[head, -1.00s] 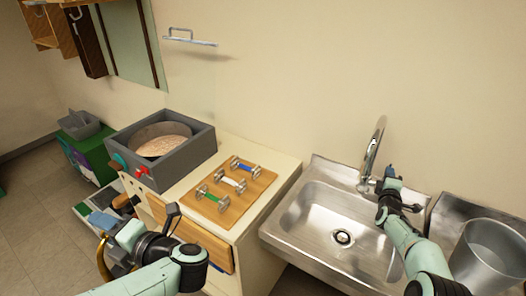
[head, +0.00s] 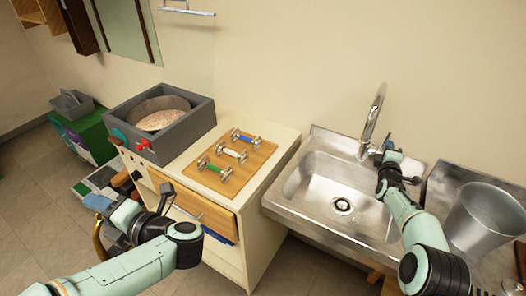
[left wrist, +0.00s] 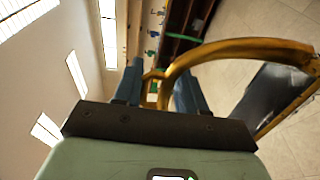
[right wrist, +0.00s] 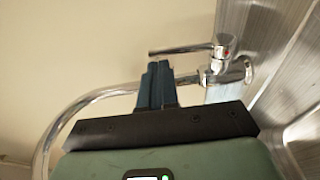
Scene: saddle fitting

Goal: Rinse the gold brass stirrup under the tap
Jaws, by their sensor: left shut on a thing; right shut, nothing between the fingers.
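The gold brass stirrup (left wrist: 232,48) is held by its small top loop between the fingers of my left gripper (left wrist: 158,85). In the head view the stirrup (head: 98,240) hangs partly hidden behind my left gripper (head: 108,205), in front of the wooden-topped cabinet, well left of the sink. The chrome tap (head: 374,115) rises at the back of the steel sink (head: 322,185). My right gripper (head: 388,158) is shut and empty beside the tap base. In the right wrist view its closed fingers (right wrist: 157,78) are close to the tap lever (right wrist: 180,50). No water shows in the basin.
A metal bucket (head: 485,220) stands right of the sink. A green box (head: 90,135) is at the far left.

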